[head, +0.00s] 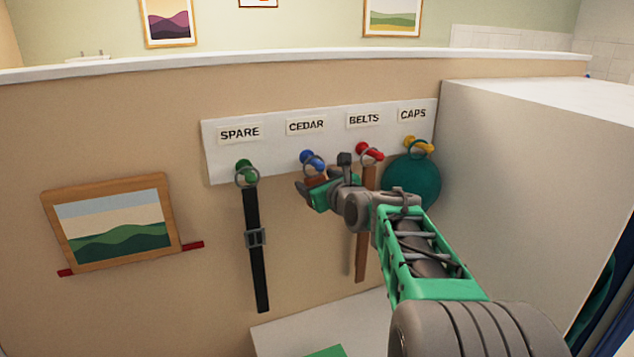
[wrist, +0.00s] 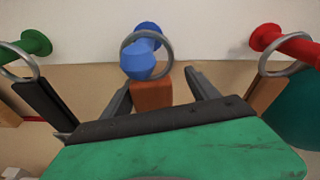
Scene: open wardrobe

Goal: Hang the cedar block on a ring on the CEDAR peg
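The CEDAR peg (head: 307,157) is blue and sits under its label on the white board; it also shows in the wrist view (wrist: 138,65). A grey metal ring (wrist: 168,57) appears to loop around this peg behind its rounded tip. The reddish-brown cedar block (wrist: 152,96) is just below the ring; its lower part is hidden by my gripper. My gripper (head: 323,174) is in front of the peg. In the wrist view its fingers stand apart on either side of the block, with a clear gap on the right, so it looks open.
A black belt (head: 252,215) hangs on the green SPARE peg (head: 244,168). A brown belt (head: 361,265) hangs on the red BELTS peg (head: 368,152), close right of my gripper. A teal cap (head: 424,185) hangs on the yellow CAPS peg (head: 415,143). A white cabinet side (head: 520,190) stands at right.

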